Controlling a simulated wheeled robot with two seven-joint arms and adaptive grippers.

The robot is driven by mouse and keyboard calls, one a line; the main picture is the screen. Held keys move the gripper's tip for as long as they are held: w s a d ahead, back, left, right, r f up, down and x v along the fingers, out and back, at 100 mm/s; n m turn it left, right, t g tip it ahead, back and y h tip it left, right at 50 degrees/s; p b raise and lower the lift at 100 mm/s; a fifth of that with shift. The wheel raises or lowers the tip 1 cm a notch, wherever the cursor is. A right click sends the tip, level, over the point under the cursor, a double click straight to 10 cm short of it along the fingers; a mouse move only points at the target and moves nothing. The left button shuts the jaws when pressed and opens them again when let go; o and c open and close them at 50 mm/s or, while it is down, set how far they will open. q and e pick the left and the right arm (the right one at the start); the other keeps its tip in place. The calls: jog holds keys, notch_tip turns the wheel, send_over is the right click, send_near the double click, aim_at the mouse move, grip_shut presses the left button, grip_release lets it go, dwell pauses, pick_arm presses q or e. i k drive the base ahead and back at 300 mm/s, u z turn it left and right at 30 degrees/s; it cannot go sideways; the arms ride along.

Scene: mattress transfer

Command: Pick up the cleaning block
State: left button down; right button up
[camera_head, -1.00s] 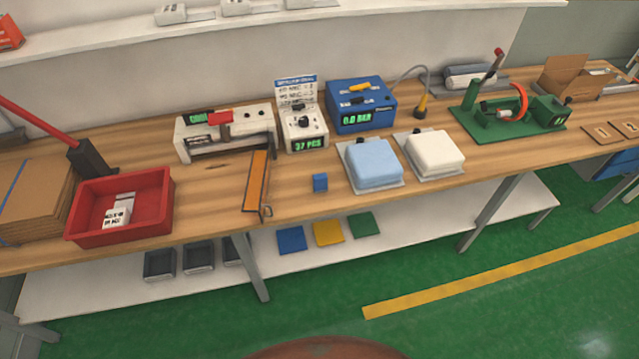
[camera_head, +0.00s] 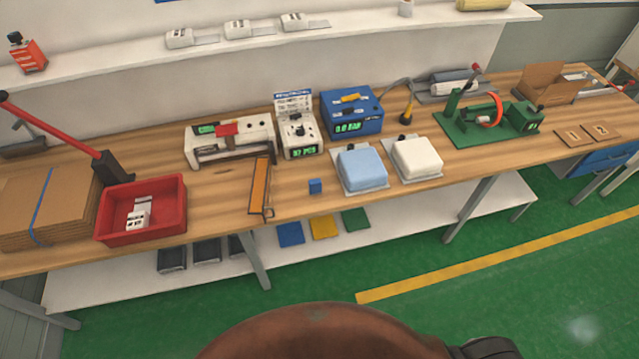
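A small blue block (camera_head: 315,186) sits on the wooden workbench (camera_head: 215,202) near its front edge; it is the only loose block I see there. It lies right of an orange bar-shaped tool (camera_head: 259,186) and left of a light blue pad (camera_head: 362,167) on a grey plate. A white pad (camera_head: 416,156) sits on a similar plate farther right. Nothing touches the blue block. Neither of my grippers is in view.
A red bin (camera_head: 178,218) with small white boxes stands left, beside cardboard sheets (camera_head: 20,205). A white device (camera_head: 205,147), a counter device (camera_head: 301,150) and a blue unit (camera_head: 352,119) stand behind. A green fixture (camera_head: 460,134) is right. Green floor in front is open.

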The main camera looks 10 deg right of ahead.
aim_at(314, 186)
jog(key=z, duration=1.95)
jog(key=i, duration=2.25)
jog(key=u, duration=3.85)
